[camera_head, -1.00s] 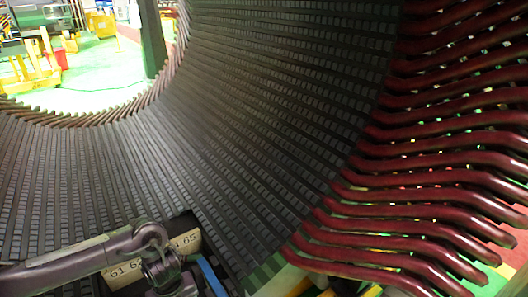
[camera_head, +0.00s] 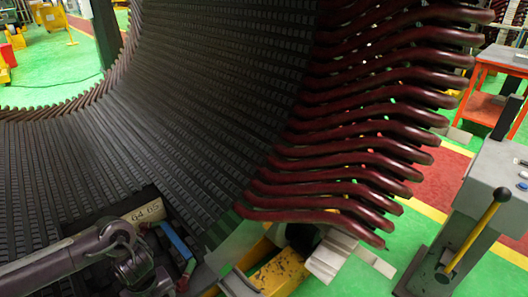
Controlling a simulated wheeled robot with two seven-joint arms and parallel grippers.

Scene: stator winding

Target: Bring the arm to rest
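My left arm comes in from the lower left in the head view, over the inside of the stator (camera_head: 190,110). My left gripper (camera_head: 150,285) is at the bottom edge, partly cut off, and its fingers cannot be made out. Dark red winding bars (camera_head: 370,110) stick out of the stator's right side in a curved row. A cream label with numbers (camera_head: 148,212) sits on a dark block just behind the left wrist, beside a blue strip (camera_head: 175,240). My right gripper is not in view.
A yellow support (camera_head: 280,272) lies under the stator's edge.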

